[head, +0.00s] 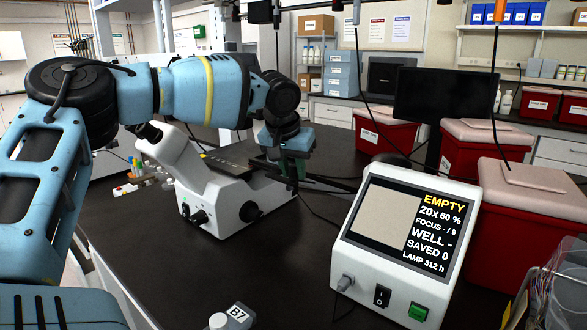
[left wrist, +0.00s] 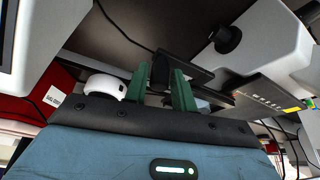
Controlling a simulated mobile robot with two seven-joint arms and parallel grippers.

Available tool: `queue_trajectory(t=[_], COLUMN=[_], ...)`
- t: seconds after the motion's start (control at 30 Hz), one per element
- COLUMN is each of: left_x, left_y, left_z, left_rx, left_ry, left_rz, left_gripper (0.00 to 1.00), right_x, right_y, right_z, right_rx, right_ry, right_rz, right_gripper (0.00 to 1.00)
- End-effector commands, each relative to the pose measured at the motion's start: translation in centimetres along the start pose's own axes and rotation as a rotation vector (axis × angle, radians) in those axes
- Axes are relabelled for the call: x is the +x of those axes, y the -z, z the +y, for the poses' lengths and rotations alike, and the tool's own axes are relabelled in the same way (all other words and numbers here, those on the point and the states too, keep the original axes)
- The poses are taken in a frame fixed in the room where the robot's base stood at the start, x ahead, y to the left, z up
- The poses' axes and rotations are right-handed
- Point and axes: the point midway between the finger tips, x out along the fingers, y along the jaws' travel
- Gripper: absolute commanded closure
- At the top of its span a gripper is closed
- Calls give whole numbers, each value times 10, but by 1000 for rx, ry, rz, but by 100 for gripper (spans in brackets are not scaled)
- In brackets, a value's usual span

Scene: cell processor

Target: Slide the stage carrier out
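The white microscope (head: 225,208) stands on the dark bench, its dark stage (head: 232,158) partly hidden behind my left arm. My left gripper (head: 291,172) is at the stage's right side, pointing down, with green fingers. In the left wrist view the two green fingers (left wrist: 160,88) stand apart. A narrow black upright piece (left wrist: 158,72), perhaps the stage carrier's handle, shows between or just beyond them; I cannot tell whether they touch it. A flat black bar (left wrist: 192,74) runs beside it. My right gripper is not in view.
A white control box (head: 400,250) stands front right; its screen reads EMPTY, 20x, WELL -. Red bins (head: 490,160) and a dark monitor (head: 440,95) are at the right.

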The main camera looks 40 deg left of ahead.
Motion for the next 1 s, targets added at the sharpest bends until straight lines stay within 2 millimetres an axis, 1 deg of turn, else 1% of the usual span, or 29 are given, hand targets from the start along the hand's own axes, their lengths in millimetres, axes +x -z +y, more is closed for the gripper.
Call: queue_trajectory(t=[0.03, 0.1, 0.37, 0.47, 0.57, 0.8, 0.9, 1.0], left_x=[0, 0, 0, -6, -18, -57, -68, -75], left_y=[0, 0, 0, 1, 1, 0, 0, 0], left_z=[0, 0, 0, 0, 0, 0, 0, 0], left_rx=[-1, -1, -1, -1, -1, -1, 0, 0], left_ry=[0, 0, 0, -1, -2, -1, 0, 0], left_rz=[0, 1, 2, 3, 5, 4, 2, 3], left_gripper=[67, 60, 60, 60, 60, 60, 60, 60], right_x=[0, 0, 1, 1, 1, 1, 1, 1], right_y=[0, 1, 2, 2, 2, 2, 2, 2], right_z=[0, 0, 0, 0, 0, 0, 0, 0], right_rx=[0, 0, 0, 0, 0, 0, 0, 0], right_ry=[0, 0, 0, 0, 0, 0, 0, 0], right_rz=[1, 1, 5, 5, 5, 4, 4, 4], right_gripper=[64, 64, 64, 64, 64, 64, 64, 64])
